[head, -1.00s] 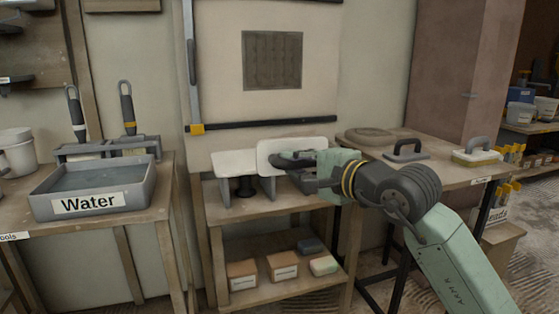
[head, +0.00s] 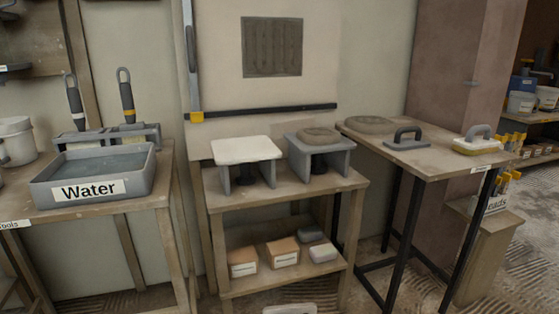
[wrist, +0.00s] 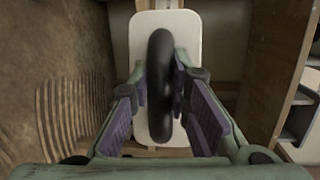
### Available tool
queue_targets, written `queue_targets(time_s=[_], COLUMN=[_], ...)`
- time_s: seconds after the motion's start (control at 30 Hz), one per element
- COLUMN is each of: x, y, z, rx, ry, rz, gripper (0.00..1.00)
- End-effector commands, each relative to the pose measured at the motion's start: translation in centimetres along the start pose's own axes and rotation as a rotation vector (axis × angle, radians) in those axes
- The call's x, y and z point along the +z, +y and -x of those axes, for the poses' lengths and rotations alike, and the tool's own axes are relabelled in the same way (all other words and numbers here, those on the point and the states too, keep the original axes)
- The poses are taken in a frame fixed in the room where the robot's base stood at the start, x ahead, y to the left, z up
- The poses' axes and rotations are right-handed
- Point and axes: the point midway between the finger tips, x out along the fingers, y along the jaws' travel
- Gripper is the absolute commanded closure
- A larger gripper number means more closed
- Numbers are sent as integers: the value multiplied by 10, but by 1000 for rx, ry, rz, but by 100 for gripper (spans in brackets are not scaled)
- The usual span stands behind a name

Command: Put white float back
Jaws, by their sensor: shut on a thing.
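The white float is a pale rounded rectangular plate (wrist: 148,30) with a thick black handle (wrist: 160,75). In the wrist view, my gripper (wrist: 160,98) is shut on the handle, one finger on each side, with the plate beyond it. In the head view only a white edge, seemingly the float (head: 290,309), shows at the bottom border, below the lower shelf; my arm is out of that view. On the right table lie a grey float with a dark handle (head: 407,140) and a yellow-edged float (head: 478,146).
The middle stand (head: 290,190) bears a white-topped board (head: 245,150) and a grey board (head: 340,142) with plaster. Small boxes (head: 282,252) sit on its lower shelf. A water tray (head: 60,205) stands left. The right table (head: 440,166) has bare room between and before its floats.

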Motion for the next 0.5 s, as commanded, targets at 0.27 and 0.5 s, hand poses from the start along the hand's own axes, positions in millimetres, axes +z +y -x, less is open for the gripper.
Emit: queue_targets(time_s=[0.27,0.5], x=[40,46], y=[49,31], z=[20,22], rx=[-1,4], ry=[-6,-11], rz=[0,-3], gripper=[100,100])
